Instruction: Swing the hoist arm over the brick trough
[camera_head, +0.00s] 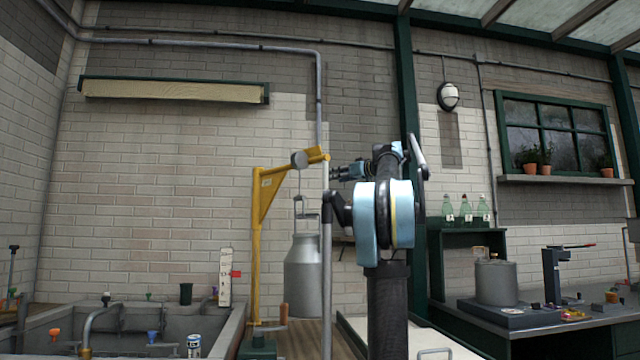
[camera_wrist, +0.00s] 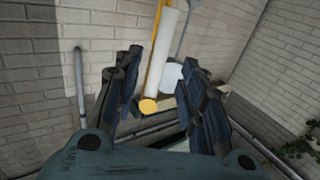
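The yellow hoist arm (camera_head: 290,170) reaches right from its post (camera_head: 256,255), with a grey pulley wheel (camera_head: 299,159) on it. A grey milk churn (camera_head: 304,275) hangs below it on a hook. A pale rod shows near the arm's right tip; in the wrist view a white rod with a yellow end (camera_wrist: 165,50) lies between my fingers. My gripper (camera_wrist: 160,100) is open, one finger on each side of the rod, with a visible gap. In the head view my gripper (camera_head: 340,172) is just right of the arm's tip. The grey-walled trough (camera_head: 232,330) is at lower left.
The trough holds a tap (camera_head: 97,318), a can (camera_head: 194,346) and small coloured pieces. A white gauge (camera_head: 226,277) stands at its back right corner. A bench (camera_head: 530,322) with a grey pot (camera_head: 496,283) and a green shelf with bottles (camera_head: 465,210) stand at right.

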